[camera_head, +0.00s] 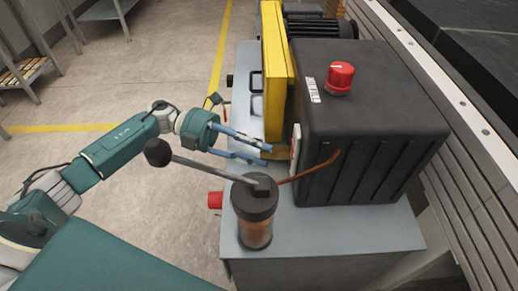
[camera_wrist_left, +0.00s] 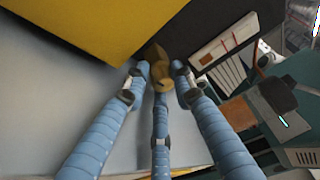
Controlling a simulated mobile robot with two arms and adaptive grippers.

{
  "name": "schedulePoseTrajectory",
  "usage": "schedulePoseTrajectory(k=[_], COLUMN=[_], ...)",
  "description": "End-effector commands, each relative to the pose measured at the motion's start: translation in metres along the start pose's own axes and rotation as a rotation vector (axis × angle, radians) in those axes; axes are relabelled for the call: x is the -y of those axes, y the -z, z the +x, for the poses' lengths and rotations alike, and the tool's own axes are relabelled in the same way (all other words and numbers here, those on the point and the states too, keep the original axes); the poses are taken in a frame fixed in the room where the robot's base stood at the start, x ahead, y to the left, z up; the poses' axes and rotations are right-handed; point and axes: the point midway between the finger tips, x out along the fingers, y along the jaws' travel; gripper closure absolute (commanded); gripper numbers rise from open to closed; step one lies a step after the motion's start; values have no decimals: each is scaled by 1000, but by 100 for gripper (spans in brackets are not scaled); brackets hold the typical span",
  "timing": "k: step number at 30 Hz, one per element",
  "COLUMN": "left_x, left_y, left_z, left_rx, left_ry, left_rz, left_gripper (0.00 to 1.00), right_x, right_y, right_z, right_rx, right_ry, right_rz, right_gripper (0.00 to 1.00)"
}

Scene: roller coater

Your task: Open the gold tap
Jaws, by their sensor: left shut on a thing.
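The gold tap (camera_wrist_left: 160,68) shows at the fingertips in the left wrist view, low on the machine between a yellow panel and a dark housing. In the head view the gold tap (camera_head: 287,149) is small, at the foot of the black housing. My left gripper (camera_head: 267,155) reaches in from the left with its blue fingers just above the grey bench. In the left wrist view its fingers (camera_wrist_left: 158,88) are closed around the tap, and the contact is partly hidden. My right gripper is not in view.
A pump cylinder (camera_head: 255,215) with a long lever (camera_head: 205,168) stands close in front of my left gripper. A copper pipe (camera_head: 318,167) runs right from it. A yellow panel (camera_head: 277,75) and a black housing (camera_head: 365,110) with a red knob (camera_head: 340,77) stand behind.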

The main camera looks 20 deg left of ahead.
Motion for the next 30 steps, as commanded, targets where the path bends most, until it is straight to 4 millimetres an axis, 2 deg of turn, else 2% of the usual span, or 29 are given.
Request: schedulePoseTrajectory(k=[1, 2, 3, 4, 14, 17, 24, 30], left_x=[7, 8, 8, 7, 3, 2, 3, 4], left_y=[-6, -6, -6, -6, -3, -4, -4, -4], left_z=[-1, -1, -1, -1, -5, -18, -68, -104], left_rx=[13, 13, 13, 13, 8, 10, 12, 12], left_ry=[11, 11, 11, 10, 5, 2, 3, 7], left_rz=[10, 10, 10, 10, 4, 4, 5, 8], left_gripper=[100, 69, 61, 60, 60, 60, 60, 60], right_x=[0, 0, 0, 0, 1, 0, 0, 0], right_y=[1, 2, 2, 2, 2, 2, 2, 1], right_z=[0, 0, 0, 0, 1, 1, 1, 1], right_rx=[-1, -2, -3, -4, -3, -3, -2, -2], right_ry=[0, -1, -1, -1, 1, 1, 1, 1], right_rz=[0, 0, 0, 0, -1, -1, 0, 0], right_gripper=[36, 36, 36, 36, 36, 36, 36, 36])
